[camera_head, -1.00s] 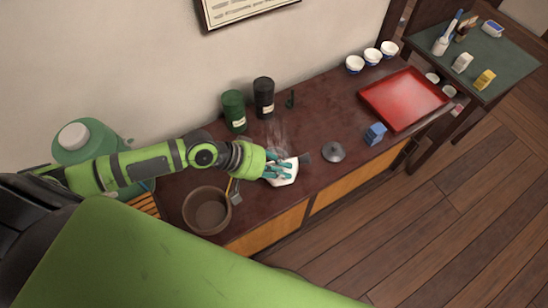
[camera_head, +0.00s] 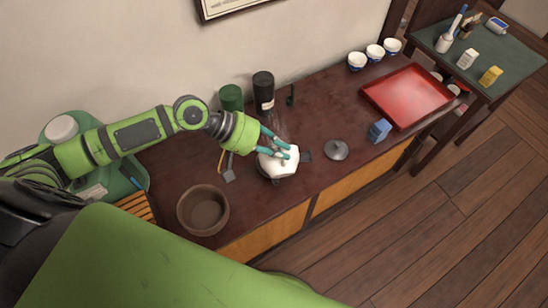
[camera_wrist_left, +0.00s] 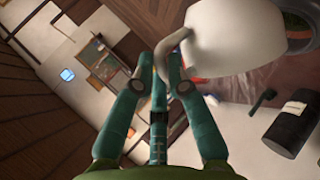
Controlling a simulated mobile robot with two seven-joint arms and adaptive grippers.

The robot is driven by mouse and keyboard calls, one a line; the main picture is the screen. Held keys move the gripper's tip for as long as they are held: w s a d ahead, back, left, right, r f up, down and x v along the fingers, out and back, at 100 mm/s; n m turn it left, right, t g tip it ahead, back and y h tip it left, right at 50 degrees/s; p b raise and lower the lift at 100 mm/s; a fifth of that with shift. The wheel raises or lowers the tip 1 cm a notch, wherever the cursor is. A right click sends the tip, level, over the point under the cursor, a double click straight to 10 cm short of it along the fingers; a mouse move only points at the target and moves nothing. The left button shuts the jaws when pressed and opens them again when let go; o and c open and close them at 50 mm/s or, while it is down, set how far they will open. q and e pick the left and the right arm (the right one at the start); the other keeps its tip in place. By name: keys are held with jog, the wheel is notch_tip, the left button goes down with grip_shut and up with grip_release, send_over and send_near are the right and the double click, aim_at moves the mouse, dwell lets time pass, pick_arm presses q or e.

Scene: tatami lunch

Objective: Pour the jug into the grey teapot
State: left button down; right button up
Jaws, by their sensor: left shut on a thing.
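My left gripper (camera_head: 272,147) is shut on the handle of a white jug (camera_head: 279,164), over the front middle of the dark table. In the left wrist view the jug (camera_wrist_left: 237,40) fills the upper right, its handle between my fingers (camera_wrist_left: 159,78). The grey teapot is mostly hidden behind and below the jug; a dark grey part (camera_head: 305,156) shows at the jug's right. I cannot tell how far the jug tilts or whether liquid flows. A grey lid (camera_head: 336,151) lies on the table to the right. My right gripper is out of view.
A brown bowl (camera_head: 203,229) stands at front left. A green canister (camera_head: 231,97) and black canister (camera_head: 263,86) stand by the wall. A blue box (camera_head: 379,130), red tray (camera_head: 376,92) and white cups (camera_head: 374,52) are to the right.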

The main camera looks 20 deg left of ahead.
pick_arm(q)
jog(key=shift+w+a, duration=0.25)
jog(key=shift+w, duration=0.15)
jog(key=w+a+r+n+g+h+b, duration=0.1)
jog(key=w+a+b, duration=0.1)
jog(key=w+a, duration=0.15)
jog(key=shift+m+t+y, duration=0.6)
jog(key=shift+t, duration=0.1)
jog(key=s+d+p, duration=0.1)
jog(key=s+d, duration=0.1)
jog(key=s+d+f+p, duration=0.1)
jog(key=s+d+p, duration=0.1)
jog(key=s, duration=0.1)
jog(key=shift+d, duration=0.15)
jog(key=shift+f, duration=0.3)
jog(key=shift+s+d+f+p, duration=0.1)
jog(key=shift+d+f+p, duration=0.05)
jog(key=shift+p, duration=0.55)
jog(key=s+d+f+m+t+y+b, duration=0.2)
jog(key=s+d+f+m+t, duration=0.1)
jog(key=s+f, duration=0.3)
jog(key=s+d+f+m+t+y+b, duration=0.2)
jog(key=s+d+f+m+t+b, duration=0.1)
jog(key=f, duration=0.7)
jog(key=s+d+m+t, duration=0.1)
jog(key=s+d+t, duration=0.1)
jog(key=s+d, duration=0.1)
jog(key=shift+s+f+t, duration=0.25)
jog(key=shift+s+t, duration=0.15)
jog(key=shift+s, duration=0.25)
